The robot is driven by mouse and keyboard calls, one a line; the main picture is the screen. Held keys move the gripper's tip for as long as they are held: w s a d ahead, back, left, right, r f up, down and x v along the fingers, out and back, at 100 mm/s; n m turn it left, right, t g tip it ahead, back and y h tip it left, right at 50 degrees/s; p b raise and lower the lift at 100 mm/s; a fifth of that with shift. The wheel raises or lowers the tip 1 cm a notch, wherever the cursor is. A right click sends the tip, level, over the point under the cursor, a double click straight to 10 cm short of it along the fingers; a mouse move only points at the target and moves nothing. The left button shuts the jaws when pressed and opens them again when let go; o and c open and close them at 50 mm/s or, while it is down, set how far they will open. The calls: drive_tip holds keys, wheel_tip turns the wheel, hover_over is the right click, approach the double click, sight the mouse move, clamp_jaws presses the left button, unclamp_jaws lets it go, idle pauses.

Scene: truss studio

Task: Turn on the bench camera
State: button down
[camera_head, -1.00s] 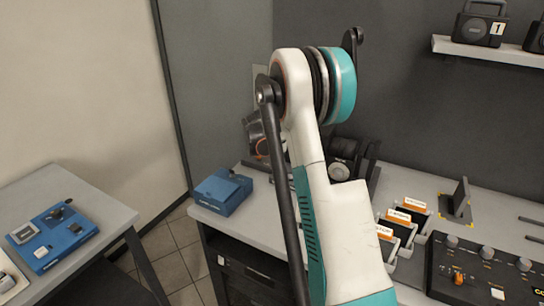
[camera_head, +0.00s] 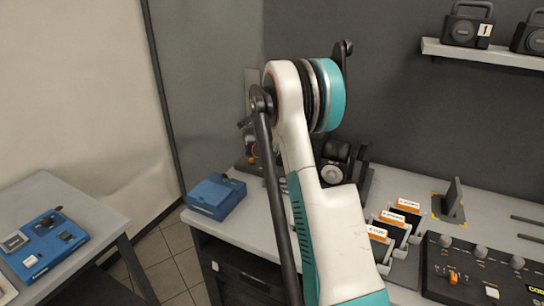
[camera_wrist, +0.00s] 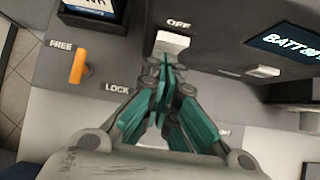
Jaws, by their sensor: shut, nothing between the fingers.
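In the wrist view a dark grey housing fills the upper part, with a white switch (camera_wrist: 172,42) under the printed word OFF. A small display (camera_wrist: 285,45) at the right reads "BATT" and more that I cannot read fully. My gripper (camera_wrist: 164,72) is shut and empty, its teal fingers pointing at the switch. The tips are just below the switch in the picture; I cannot tell if they touch it. In the head view my arm hides the gripper, and a dark camera-like device (camera_head: 334,172) on the bench shows partly behind the arm.
An orange lever (camera_wrist: 79,66) sits between the labels FREE and LOCK. The bench also holds a blue box (camera_head: 215,197), orange-labelled cards (camera_head: 405,210) in slots and a control panel (camera_head: 480,268). A shelf (camera_head: 490,52) hangs at upper right. A side table (camera_head: 105,225) stands left.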

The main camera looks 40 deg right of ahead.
drive_tip(key=shift+r, duration=0.15)
drive_tip(key=shift+r+p, duration=0.4)
drive_tip(key=shift+r, duration=0.35)
